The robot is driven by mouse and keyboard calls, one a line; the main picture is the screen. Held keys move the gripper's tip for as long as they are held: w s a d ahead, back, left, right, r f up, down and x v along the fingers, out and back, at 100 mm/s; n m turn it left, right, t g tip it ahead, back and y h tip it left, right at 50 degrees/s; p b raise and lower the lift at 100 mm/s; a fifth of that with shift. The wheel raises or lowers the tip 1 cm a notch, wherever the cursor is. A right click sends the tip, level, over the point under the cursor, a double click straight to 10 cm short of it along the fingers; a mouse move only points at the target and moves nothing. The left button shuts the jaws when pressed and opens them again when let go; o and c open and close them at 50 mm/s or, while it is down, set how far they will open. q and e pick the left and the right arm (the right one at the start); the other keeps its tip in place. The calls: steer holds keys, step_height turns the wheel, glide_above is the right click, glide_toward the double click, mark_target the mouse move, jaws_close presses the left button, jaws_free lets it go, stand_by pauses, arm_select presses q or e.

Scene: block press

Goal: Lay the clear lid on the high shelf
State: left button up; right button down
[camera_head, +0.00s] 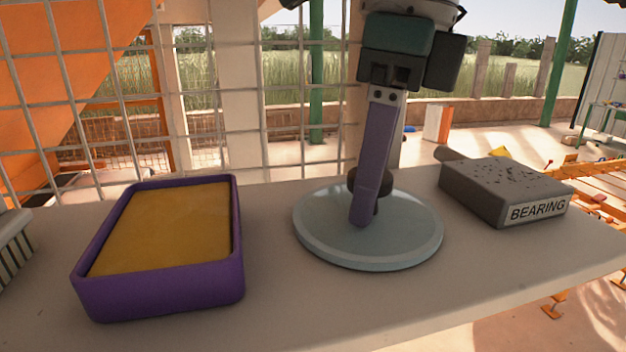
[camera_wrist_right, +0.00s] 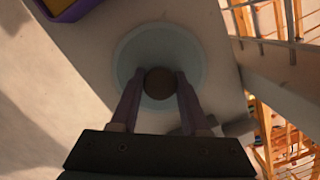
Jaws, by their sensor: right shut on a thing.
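The clear lid (camera_head: 315,240) is a round pale-blue disc with a dark knob (camera_head: 384,183) at its centre. It is on or just above the high shelf (camera_head: 330,310); I cannot tell whether it touches. My right gripper (camera_head: 363,205) comes down from above and is shut on the knob. The right wrist view shows both fingers (camera_wrist_right: 158,82) on either side of the round knob (camera_wrist_right: 158,84), with the lid (camera_wrist_right: 185,50) around it. My left gripper is in neither view.
A purple tray (camera_head: 170,295) with a yellow-brown filling stands left of the lid. A grey box labelled BEARING (camera_head: 505,190) stands to its right. A striped object (camera_head: 12,250) is at the far left edge. A wire mesh (camera_head: 280,120) rises behind the shelf. The shelf's front is clear.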

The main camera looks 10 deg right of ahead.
mark_target(389, 175)
steer(key=shift+f, duration=0.1)
steer(key=shift+c, duration=1.9)
jaws_free()
steer(key=shift+r, duration=0.25)
step_height(389, 175, up, 12)
steer(key=d+p, duration=0.1)
steer(key=p, duration=0.6)
steer(key=shift+s, duration=0.4)
steer(key=shift+d+f, duration=0.1)
steer(key=shift+f, duration=0.05)
